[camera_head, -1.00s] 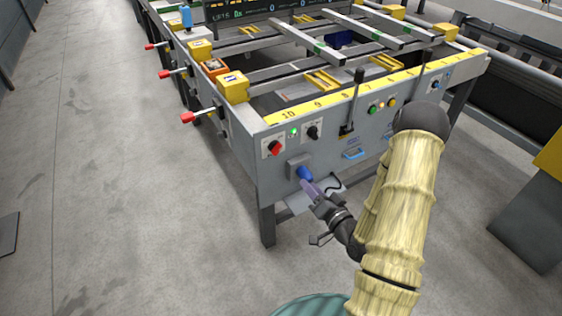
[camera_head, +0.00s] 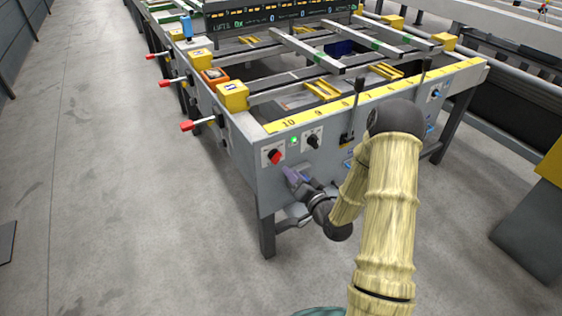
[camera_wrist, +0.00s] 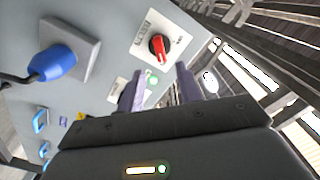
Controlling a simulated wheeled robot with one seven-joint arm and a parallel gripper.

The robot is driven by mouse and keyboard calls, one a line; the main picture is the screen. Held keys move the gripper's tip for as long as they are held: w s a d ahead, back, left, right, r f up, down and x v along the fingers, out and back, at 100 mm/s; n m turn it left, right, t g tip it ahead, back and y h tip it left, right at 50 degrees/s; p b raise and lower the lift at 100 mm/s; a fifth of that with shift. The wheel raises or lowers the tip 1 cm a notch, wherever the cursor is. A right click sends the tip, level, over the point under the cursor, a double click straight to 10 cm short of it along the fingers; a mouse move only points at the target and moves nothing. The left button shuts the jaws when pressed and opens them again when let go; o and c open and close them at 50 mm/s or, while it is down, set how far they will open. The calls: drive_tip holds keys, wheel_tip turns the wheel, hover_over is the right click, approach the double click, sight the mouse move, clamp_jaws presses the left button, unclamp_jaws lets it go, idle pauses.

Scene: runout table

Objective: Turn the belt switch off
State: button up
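A red rotary knob (camera_head: 274,156) sits on a white plate at the left end of the table's front panel. My gripper (camera_head: 288,173) is just below and right of the red knob. In the wrist view its purple fingers (camera_wrist: 160,78) are apart, with nothing held between them.
A lit green lamp (camera_head: 294,140) is between the two knobs. A blue plug (camera_wrist: 52,62) in a grey socket box is left in the wrist view. Levers with red handles (camera_head: 188,126) stick out from the table's left side. The floor at left is clear.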

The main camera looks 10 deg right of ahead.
sight(279, 159)
drive_tip(key=x, duration=0.6)
drive_tip(key=shift+w+d, duration=0.1)
drive_tip(key=shift+w, duration=0.35)
drive_tip(key=shift+w+a, duration=0.25)
drive_tip(key=shift+w, duration=0.1)
drive_tip(key=shift+a, duration=0.3)
drive_tip(key=shift+c, duration=0.3)
drive_tip(key=shift+d, duration=0.2)
clamp_jaws()
